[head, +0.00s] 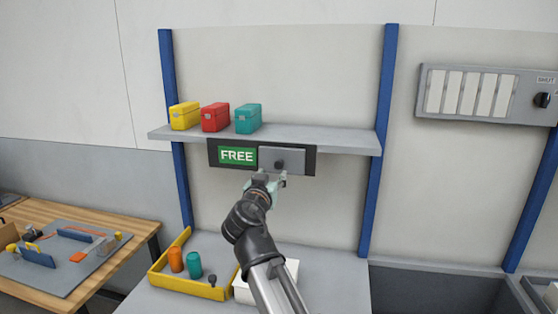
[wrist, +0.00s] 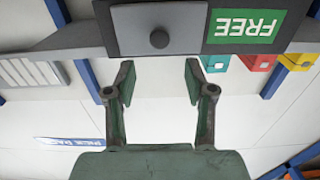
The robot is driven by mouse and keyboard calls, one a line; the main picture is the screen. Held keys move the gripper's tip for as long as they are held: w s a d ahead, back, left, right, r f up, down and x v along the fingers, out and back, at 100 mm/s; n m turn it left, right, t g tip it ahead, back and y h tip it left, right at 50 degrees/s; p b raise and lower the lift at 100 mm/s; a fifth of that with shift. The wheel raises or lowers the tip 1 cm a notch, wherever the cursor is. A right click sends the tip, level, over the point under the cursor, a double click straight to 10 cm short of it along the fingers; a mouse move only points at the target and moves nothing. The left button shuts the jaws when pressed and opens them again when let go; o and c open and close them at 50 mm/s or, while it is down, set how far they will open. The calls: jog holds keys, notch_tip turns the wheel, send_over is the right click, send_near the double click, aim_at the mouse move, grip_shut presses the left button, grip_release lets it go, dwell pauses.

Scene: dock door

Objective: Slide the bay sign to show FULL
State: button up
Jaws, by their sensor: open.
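The bay sign (head: 212,153) is a dark frame fixed below the shelf's front edge. Its left part shows a green FREE panel (head: 237,156). A grey sliding cover (head: 297,160) with a dark round knob (head: 280,164) sits over the right part. In the wrist view, which is upside down, the cover (wrist: 130,25), the knob (wrist: 159,38) and the FREE panel (wrist: 246,24) show again. My gripper (head: 271,180) is just below the knob in the head view. In the wrist view its fingers (wrist: 159,78) are open and empty, and the knob lies beyond their tips, apart from them.
Yellow (head: 184,116), red (head: 215,117) and teal (head: 248,118) boxes stand on the shelf (head: 330,140) above the sign. Blue posts (head: 377,140) flank it. A yellow-edged tray (head: 190,286) with bottles is below. A grey switch panel (head: 485,92) is at right.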

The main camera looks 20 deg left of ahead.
aim_at(278, 165)
jog(key=w+p, duration=0.1)
jog(key=w, duration=0.2)
jog(key=w+p, duration=0.1)
jog(key=w, duration=0.2)
jog(key=w+a+p, duration=0.1)
jog(key=w, duration=0.2)
jog(key=shift+w+a, duration=0.1)
jog(key=shift+w, duration=0.15)
grip_shut()
